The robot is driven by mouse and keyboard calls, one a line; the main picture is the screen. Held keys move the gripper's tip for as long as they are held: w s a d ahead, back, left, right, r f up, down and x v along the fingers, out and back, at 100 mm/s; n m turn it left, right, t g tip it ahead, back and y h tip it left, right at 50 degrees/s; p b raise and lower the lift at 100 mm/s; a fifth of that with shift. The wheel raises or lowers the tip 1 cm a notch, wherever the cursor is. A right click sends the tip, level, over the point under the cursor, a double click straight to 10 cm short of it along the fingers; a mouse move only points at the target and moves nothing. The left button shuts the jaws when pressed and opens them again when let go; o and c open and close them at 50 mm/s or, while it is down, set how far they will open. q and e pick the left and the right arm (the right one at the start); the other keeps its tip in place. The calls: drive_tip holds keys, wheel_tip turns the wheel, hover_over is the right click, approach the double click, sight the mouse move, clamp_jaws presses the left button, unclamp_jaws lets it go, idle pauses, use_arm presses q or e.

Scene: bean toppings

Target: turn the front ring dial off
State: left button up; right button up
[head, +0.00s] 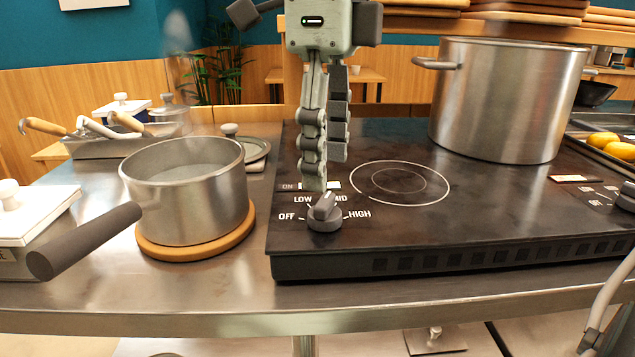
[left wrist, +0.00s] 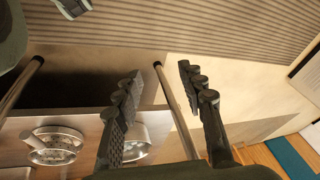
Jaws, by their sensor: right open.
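The dial (head: 325,218) sits at the front left of the black cooktop (head: 480,215), below a thin white ring (head: 449,185). Its raised grip points up and slightly right, near MID, with OFF on its left and HIGH on its right. My right gripper (head: 323,172) hangs down from above with its fingers open, seen nearly edge-on. The nearer fingertip is just above the dial's grip; I cannot tell if it touches. It partly covers the lit ON indicator (head: 333,185). My left gripper (left wrist: 160,80) shows in the left wrist view, open and empty.
A steel saucepan (head: 190,205) stands on a wooden trivet (head: 195,251) left of the cooktop, its dark handle (head: 85,240) pointing to the front left. A large steel pot (head: 500,100) stands at the cooktop's back right. Another dial (head: 627,196) is at the right edge.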

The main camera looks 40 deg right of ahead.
sight(324, 199)
use_arm(q)
drive_tip(key=shift+r, duration=0.3)
use_arm(e)
drive_tip(key=shift+f, duration=2.25)
drive_tip(key=shift+w, duration=0.1)
drive_tip(key=shift+c, duration=0.6)
drive_tip(key=c, duration=1)
drive_tip(key=shift+c, duration=0.2)
